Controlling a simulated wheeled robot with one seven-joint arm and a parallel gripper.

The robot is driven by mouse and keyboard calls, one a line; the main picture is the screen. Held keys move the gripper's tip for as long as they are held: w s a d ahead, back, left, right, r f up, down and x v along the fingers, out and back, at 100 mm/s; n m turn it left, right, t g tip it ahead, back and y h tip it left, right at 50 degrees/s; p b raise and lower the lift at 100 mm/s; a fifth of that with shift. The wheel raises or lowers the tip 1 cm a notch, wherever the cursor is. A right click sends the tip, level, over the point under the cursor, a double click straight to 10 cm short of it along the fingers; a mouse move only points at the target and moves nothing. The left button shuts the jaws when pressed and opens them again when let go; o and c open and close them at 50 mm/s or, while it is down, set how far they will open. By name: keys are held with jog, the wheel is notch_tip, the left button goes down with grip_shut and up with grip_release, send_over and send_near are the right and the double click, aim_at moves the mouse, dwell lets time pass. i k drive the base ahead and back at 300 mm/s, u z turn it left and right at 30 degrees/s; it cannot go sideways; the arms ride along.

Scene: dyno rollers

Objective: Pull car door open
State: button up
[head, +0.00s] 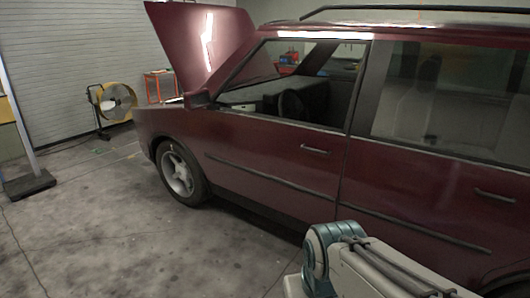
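A dark red car (250,150) stands side-on across the head view, its front to the left. Its front door (270,155) looks shut, flush with the body, with its window opening above. The front door handle (315,149) is a small bar near the door's rear edge. The rear door (430,190) also looks shut and has its own handle (494,195). Part of my arm shows at the bottom right, in front of the car's lower side. My gripper cannot be made out in this view.
The car's hood (190,40) is raised. A yellow fan (116,102) stands by the roller shutter (70,60) at the left. An orange cart (159,86) is behind the hood. A post on a dark base (28,185) stands far left. The concrete floor (110,230) beside the car is clear.

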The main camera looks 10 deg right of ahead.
aim_at(294, 168)
jog(key=k, duration=0.6)
jog(key=z, duration=0.75)
jog(key=i, duration=1.85)
jog(key=u, duration=0.85)
jog(key=i, duration=0.3)
jog(key=u, duration=0.15)
